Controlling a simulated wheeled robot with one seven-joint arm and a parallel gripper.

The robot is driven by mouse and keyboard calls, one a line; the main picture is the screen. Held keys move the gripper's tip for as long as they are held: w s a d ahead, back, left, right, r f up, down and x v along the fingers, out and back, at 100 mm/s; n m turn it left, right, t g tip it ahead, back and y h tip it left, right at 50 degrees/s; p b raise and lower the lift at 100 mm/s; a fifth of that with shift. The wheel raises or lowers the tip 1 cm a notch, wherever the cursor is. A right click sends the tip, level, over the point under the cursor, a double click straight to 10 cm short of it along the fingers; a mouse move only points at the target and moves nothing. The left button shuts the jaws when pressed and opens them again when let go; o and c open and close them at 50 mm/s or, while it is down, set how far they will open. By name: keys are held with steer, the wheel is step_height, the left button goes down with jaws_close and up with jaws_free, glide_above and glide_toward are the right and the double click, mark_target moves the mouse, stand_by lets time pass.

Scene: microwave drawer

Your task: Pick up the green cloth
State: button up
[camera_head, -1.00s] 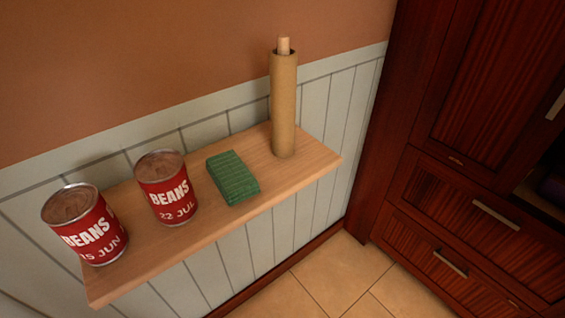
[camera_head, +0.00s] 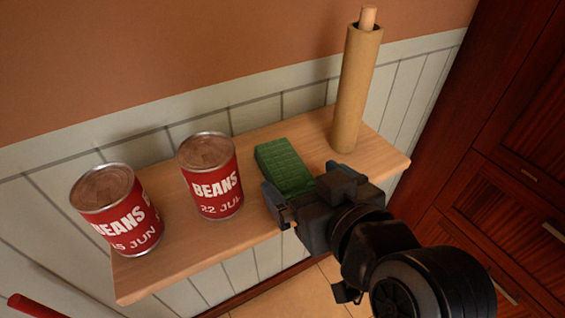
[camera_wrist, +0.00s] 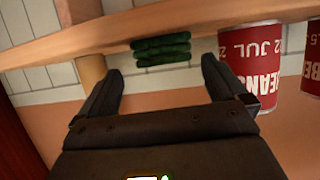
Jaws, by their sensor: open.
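The green cloth (camera_head: 284,164), a folded ribbed block, lies flat on the wooden shelf (camera_head: 170,262) between a bean can and a cardboard tube. My gripper (camera_head: 293,202) is at the shelf's front side, just in front of the cloth, and hides its near end in the head view. In the wrist view the cloth (camera_wrist: 162,49) shows ahead of and between the two spread fingers (camera_wrist: 158,85). The fingers are open with nothing between them, and the cloth appears beyond their tips.
A red bean can (camera_head: 211,177) stands close left of the cloth, and another can (camera_head: 117,210) stands further left. The upright cardboard tube (camera_head: 355,90) stands to the right. The panelled wall (camera_head: 150,150) is behind the shelf. Dark wooden cabinets (camera_head: 510,170) stand at the right.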

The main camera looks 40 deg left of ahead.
mark_target(288, 169)
steer(key=x, duration=0.6)
steer(key=shift+s+a+r, duration=0.2)
steer(key=shift+r, duration=0.15)
steer(key=c, duration=0.9)
